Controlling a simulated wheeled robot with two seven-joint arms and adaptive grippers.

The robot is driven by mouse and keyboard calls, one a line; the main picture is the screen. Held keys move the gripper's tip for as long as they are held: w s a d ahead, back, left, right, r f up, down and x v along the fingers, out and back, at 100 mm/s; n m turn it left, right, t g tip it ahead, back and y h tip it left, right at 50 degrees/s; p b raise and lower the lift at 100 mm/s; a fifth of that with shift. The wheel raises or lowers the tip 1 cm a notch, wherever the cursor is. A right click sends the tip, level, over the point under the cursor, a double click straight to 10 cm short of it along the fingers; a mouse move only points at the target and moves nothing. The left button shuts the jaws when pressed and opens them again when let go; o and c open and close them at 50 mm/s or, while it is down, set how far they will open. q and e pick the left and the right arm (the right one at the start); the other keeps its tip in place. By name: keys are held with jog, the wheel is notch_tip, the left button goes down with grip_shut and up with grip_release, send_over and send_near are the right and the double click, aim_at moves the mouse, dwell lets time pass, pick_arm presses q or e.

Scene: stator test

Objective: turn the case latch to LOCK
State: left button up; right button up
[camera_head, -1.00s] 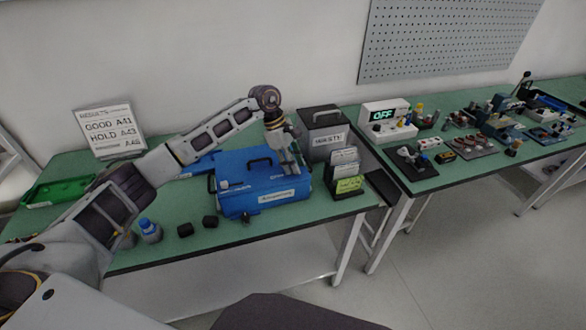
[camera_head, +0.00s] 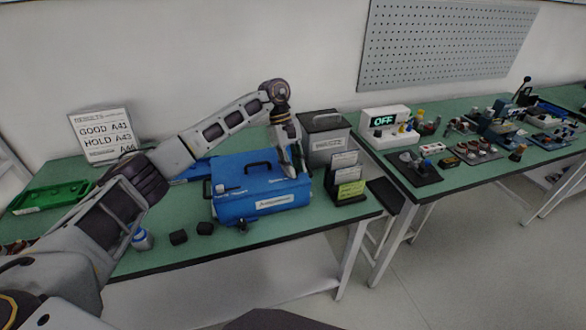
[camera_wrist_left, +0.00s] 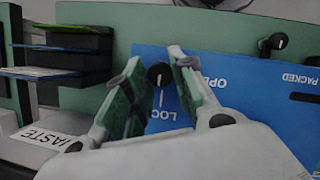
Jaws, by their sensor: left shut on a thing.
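The blue case (camera_head: 262,205) stands shut on the green table, its black handle up. My left gripper (camera_head: 297,172) reaches down onto the right end of its lid. In the left wrist view the black latch knob (camera_wrist_left: 159,74) lies between the two fingers of my left gripper (camera_wrist_left: 155,68), which is shut on it. The knob's white mark points down in that picture, toward the partly hidden LOCK label (camera_wrist_left: 172,113). The OPEN label (camera_wrist_left: 190,84) is partly covered by a finger. My right gripper is not in view.
A grey waste bin (camera_head: 325,135) and a card holder (camera_head: 347,180) stand close to the case's right end. A green tray (camera_head: 50,197) and a results sign (camera_head: 101,134) are further left.

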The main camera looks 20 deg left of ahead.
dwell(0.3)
pick_arm(q)
jog(key=o, duration=1)
jog(key=shift+r, duration=0.15)
jog(key=shift+v, duration=5.85)
jog(key=shift+a, duration=0.1)
